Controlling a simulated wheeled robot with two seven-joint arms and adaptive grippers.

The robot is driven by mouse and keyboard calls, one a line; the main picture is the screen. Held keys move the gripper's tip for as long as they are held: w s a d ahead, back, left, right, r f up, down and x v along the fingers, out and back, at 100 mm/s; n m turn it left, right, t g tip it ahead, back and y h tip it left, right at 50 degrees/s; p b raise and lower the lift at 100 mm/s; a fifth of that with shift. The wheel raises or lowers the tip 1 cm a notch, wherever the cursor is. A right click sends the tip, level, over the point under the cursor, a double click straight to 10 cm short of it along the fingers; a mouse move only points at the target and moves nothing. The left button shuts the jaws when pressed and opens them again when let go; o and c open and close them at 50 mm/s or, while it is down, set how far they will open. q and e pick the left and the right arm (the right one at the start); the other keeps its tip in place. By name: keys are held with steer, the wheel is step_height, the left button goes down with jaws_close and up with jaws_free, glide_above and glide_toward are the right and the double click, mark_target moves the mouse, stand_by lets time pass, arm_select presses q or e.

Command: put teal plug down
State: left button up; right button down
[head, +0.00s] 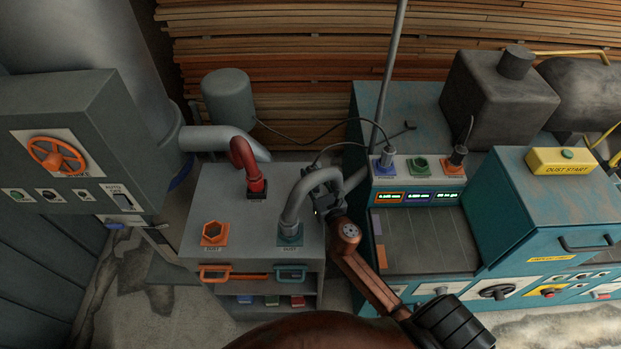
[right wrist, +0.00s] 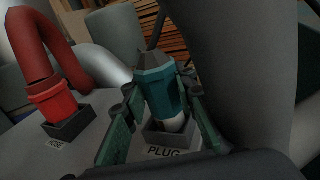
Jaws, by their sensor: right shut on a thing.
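The teal plug (right wrist: 160,85) stands nearly upright between the fingers of my right gripper (right wrist: 155,110) in the right wrist view. The gripper is shut on it. The plug's pale lower end is at the dark square holder (right wrist: 170,138) labelled PLUG; I cannot tell how deep it sits. In the head view my right gripper (head: 318,190) is at the right side of the grey cabinet's top (head: 215,185), behind the grey hose, and the plug cannot be made out there. My left gripper is not in view.
A red hose end (right wrist: 55,100) stands in another dark holder, left of the plug. A grey hose (head: 295,200) arches into the teal DUST port (head: 290,237), close to my right gripper. An orange port (head: 214,233) is at the front left. A teal machine (head: 425,240) stands to the right.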

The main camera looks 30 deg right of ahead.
steer(key=shift+f, duration=0.4)
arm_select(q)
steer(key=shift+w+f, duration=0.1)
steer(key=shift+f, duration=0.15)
arm_select(e)
steer(key=shift+r, duration=0.1)
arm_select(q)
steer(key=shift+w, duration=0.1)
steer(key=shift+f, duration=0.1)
arm_select(e)
steer(key=c, duration=1.6)
jaws_free()
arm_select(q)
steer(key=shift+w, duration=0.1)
arm_select(e)
steer(key=shift+s, duration=0.4)
arm_select(q)
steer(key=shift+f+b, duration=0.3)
steer(key=shift+b, duration=0.1)
arm_select(e)
steer(key=s, duration=0.3)
steer(key=s+a, duration=0.1)
steer(key=s, duration=0.3)
steer(key=s+a, duration=0.1)
steer(key=s, duration=0.3)
steer(key=shift+s, duration=0.1)
